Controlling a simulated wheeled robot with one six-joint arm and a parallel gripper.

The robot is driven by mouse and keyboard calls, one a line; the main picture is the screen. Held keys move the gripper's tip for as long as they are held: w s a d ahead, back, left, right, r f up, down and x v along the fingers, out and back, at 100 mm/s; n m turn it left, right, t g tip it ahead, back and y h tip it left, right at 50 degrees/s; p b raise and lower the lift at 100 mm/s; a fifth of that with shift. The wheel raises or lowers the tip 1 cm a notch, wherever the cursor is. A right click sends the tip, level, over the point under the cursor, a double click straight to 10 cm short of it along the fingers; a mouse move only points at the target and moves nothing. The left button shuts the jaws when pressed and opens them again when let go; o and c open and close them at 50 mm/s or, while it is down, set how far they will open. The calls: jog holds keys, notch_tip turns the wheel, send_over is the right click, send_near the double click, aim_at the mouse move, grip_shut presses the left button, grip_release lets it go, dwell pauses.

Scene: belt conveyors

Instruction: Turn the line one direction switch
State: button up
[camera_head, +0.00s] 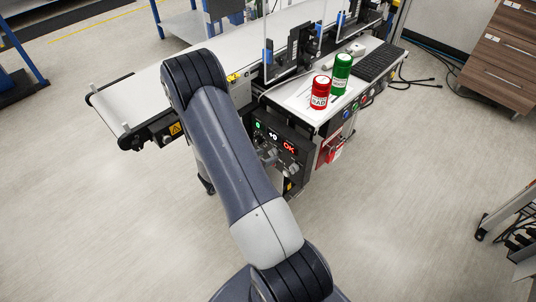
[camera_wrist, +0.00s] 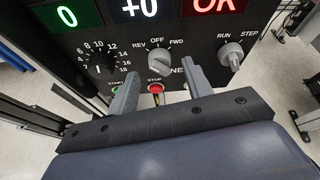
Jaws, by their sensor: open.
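The direction switch (camera_wrist: 159,63) is a grey knob marked REV, OFF and FWD on the black control panel (camera_head: 285,137) of the conveyor. In the wrist view it sits between the tips of my gripper (camera_wrist: 158,72). The fingers are open, one on each side of the knob, with gaps visible; I cannot tell how deep they reach around it. Its exact setting is hard to read. In the head view my arm covers part of the panel, and the switch is too small to make out.
A numbered dial (camera_wrist: 101,62) is left of the switch, and a RUN/STEP knob (camera_wrist: 231,55) is right. A red STOP button (camera_wrist: 156,88) and a partly hidden green START button lie below. Displays read 0, +0 and OK. Red (camera_head: 320,92) and green (camera_head: 341,74) cans stand above the panel.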

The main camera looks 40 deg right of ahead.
jog(key=shift+x, duration=0.9)
jog(key=c, duration=1)
